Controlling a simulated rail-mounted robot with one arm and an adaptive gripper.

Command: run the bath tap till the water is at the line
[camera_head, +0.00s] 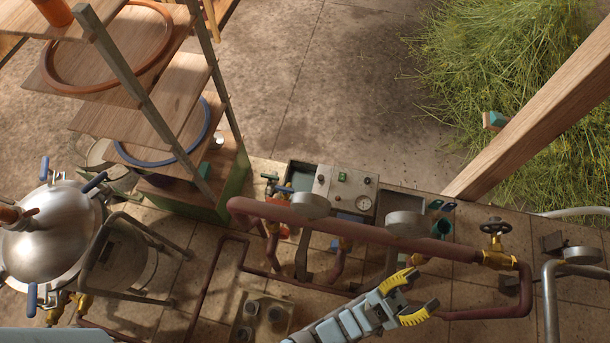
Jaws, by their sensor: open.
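My gripper (416,295) is at the lower middle right, its yellow-padded fingers spread open with nothing between them. It is on the near side of the thick red-brown pipe. A small brass tap (275,188) with green and blue handle parts stands at the left edge of a dark open basin (302,176), which looks like the bath. The basin is partly hidden by the pipe and a round grey disc. I cannot make out its water level or a line. My gripper is well to the right of and nearer than this tap, apart from it.
The red-brown pipe (350,232) crosses between my gripper and the basin. A steel still (48,240) and wooden shelves (165,95) stand left. A slanted wooden post (540,115) rises at right.

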